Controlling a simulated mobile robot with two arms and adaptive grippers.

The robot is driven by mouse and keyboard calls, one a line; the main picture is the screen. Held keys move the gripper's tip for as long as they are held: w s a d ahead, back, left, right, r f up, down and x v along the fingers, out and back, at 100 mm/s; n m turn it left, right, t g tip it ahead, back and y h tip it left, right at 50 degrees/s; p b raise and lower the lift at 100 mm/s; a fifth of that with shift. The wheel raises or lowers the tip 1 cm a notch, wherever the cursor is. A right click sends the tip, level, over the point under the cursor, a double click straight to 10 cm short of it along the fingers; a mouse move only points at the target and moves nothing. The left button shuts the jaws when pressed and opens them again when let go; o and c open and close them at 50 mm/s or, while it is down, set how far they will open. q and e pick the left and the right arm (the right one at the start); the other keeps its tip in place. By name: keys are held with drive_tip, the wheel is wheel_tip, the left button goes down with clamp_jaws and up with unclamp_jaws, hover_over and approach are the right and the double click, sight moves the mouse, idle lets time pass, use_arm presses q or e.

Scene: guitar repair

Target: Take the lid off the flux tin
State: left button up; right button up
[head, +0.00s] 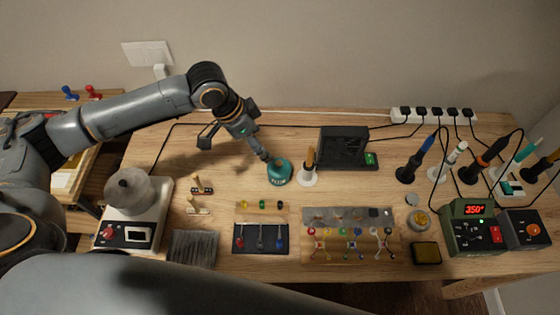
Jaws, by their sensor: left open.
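A round teal container (279,174) with pale lettering stands near the middle of the table; it may be the flux tin, but its top is too small to read clearly. A small flat grey round piece (411,199) lies farther right and could also be a tin or lid; I cannot tell. My left gripper (234,150) is open, its fingers spread wide above the table to the left of the teal container. One fingertip is close to the container's upper left; whether it touches is unclear. No lid shows in the gripper. My right gripper is out of view.
A white holder with an orange-handled tool (309,166) stands close right of the teal container. A black box (343,146) is behind it. Small parts trays (261,237) lie in front. Soldering stations (474,229) and cables fill the right. Bare wood lies left of the container.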

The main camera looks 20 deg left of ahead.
use_arm(q)
hover_over(276, 164)
drive_tip(key=s+a, duration=0.1)
wheel_tip(276, 164, down, 6)
drive_tip(key=shift+a+r+p, duration=0.15)
drive_tip(key=shift+p, duration=0.15)
drive_tip(key=shift+w+f, duration=0.15)
drive_tip(key=shift+f, duration=0.35)
drive_tip(key=p+x, duration=0.1)
drive_tip(key=x, duration=0.3)
drive_tip(key=shift+a+f, duration=0.1)
drive_tip(key=shift+f, duration=0.5)
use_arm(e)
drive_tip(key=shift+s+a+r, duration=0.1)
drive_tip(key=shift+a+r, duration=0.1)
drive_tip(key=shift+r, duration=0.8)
use_arm(q)
drive_tip(key=shift+c, duration=0.4)
drive_tip(key=c, duration=1)
drive_tip(key=shift+c, duration=0.5)
